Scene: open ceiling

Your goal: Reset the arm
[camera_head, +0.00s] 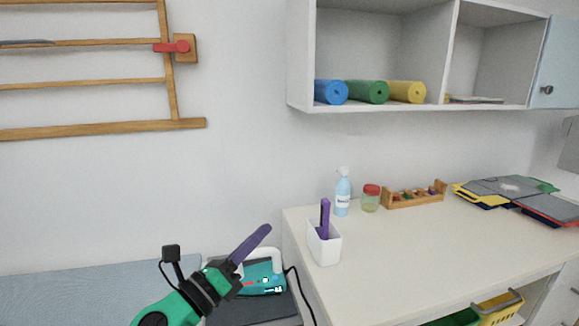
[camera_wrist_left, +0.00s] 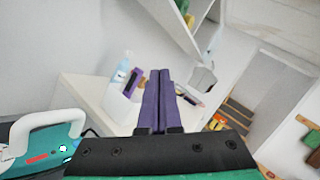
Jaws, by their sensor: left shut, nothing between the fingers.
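My left gripper (camera_head: 265,230) comes in from the bottom left in the head view, with a green arm and purple fingers angled up to the right. In the left wrist view its two purple fingers (camera_wrist_left: 160,74) lie side by side, shut, with nothing between them. The gripper is in the air, left of the counter and apart from it. My right gripper does not show in either view.
The white counter (camera_head: 400,255) carries a white holder (camera_head: 325,246) with a purple item, a blue bottle (camera_head: 342,196), a red-lidded jar (camera_head: 370,199), a wooden rack (camera_head: 415,195) and folders (camera_head: 490,190). A wall cabinet (camera_head: 400,105) hangs above. A teal device (camera_head: 265,284) is near the gripper.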

